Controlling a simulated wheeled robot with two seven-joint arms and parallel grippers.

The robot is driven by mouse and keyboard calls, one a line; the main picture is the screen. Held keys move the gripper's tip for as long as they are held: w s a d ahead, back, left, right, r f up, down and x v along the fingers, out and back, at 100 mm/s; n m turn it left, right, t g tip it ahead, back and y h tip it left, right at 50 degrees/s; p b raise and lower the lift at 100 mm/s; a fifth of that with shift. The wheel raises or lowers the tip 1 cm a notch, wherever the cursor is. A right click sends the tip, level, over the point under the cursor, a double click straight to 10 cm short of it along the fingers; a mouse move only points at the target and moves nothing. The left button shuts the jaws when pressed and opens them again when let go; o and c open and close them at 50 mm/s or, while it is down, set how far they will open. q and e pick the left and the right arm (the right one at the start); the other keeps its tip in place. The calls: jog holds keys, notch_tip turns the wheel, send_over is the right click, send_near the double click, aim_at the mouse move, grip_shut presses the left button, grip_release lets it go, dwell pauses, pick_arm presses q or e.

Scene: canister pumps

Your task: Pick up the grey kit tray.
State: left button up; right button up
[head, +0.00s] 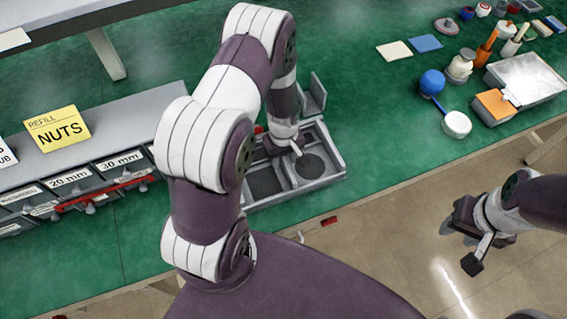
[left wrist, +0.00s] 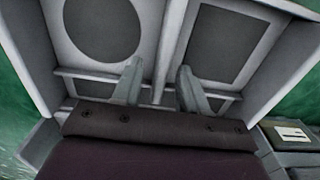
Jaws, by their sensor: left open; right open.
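The grey kit tray (head: 302,191) sits on the green bench, partly hidden behind my left arm. It has square compartments, a round dark recess at the right and dark floor panels. My left gripper (head: 285,147) is over the tray, pointing down. In the left wrist view the tray (left wrist: 168,38) fills most of the picture, and my left gripper (left wrist: 158,75) is open, one finger on each side of a divider wall. I cannot tell whether the fingers touch it. My right gripper (head: 468,243) is open and empty over the floor at the right, away from the bench.
Labelled grey bins with a yellow "NUTS" card (head: 58,129) stand left of the tray. A blue and white pump part (head: 456,124) and a grey tray with an orange block (head: 494,105) are at the right.

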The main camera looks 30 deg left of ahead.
pick_arm(q)
grip_shut()
jog(key=shift+r, duration=0.1)
jog(key=shift+r, duration=0.1)
